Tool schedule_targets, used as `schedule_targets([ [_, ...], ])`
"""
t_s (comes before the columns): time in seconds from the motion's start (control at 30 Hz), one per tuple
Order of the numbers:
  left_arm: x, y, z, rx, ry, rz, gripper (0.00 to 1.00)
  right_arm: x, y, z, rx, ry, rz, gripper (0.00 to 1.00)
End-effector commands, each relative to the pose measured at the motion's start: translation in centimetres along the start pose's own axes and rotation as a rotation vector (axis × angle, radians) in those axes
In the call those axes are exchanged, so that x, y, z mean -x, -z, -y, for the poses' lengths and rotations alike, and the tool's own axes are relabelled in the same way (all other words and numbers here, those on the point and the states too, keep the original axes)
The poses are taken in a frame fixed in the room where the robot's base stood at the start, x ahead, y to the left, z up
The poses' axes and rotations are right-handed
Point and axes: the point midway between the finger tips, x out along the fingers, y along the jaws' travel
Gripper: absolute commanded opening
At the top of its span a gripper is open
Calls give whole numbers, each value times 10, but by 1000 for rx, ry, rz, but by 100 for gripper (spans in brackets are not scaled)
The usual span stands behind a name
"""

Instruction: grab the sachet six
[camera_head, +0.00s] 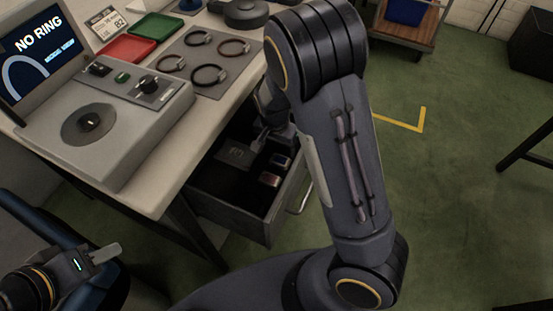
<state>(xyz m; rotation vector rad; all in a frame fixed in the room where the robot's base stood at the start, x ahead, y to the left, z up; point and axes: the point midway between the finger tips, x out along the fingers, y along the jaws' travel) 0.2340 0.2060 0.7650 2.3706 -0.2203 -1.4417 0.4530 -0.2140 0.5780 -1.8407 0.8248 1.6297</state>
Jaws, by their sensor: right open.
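An open drawer (231,215) under the workbench holds a few small packets. A blue-topped packet (281,161) and a reddish packet (269,180) lie toward its right side, and a flat grey piece (236,153) lies further left. No number on the packets is legible, so I cannot tell which is sachet six. My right gripper (268,140) is open, low over the back of the drawer, close to the blue-topped packet; my arm hides part of it. My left gripper (106,254) is at the lower left, away from the drawer; its jaw opening is unclear.
The workbench (150,195) carries a grey device (115,120), a screen (38,45) reading "NO RING", a red tray (128,48), a green tray (155,26) and a panel with several rings (208,62). A wooden cart (405,30) stands behind.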

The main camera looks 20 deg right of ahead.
Motion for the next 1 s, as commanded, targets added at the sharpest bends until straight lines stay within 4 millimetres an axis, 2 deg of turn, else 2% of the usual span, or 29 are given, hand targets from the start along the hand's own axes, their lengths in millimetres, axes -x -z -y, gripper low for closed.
schedule_targets([
  [0.1, -6, -3, 3, 0, 0, 0, 36, -16, 0, -1, -3, -3, 1, 78],
  [0.33, -15, -8, 7, 0, 0, 0, 36, -38, -1, -2, -3, -2, 2, 78],
  [0.53, -27, -14, 12, 0, 0, 0, 36, -69, 0, -5, -2, -2, 1, 78],
  [0.63, -28, -14, 13, 0, 0, 0, 36, -74, 0, -4, -1, 0, 1, 78],
  [0.83, -27, -14, 12, 0, 0, 0, 36, -73, 0, -4, 0, 1, 1, 78],
  [1.0, -27, -14, 12, 0, 0, 0, 36, -73, 0, -4, -1, 0, 1, 56],
])
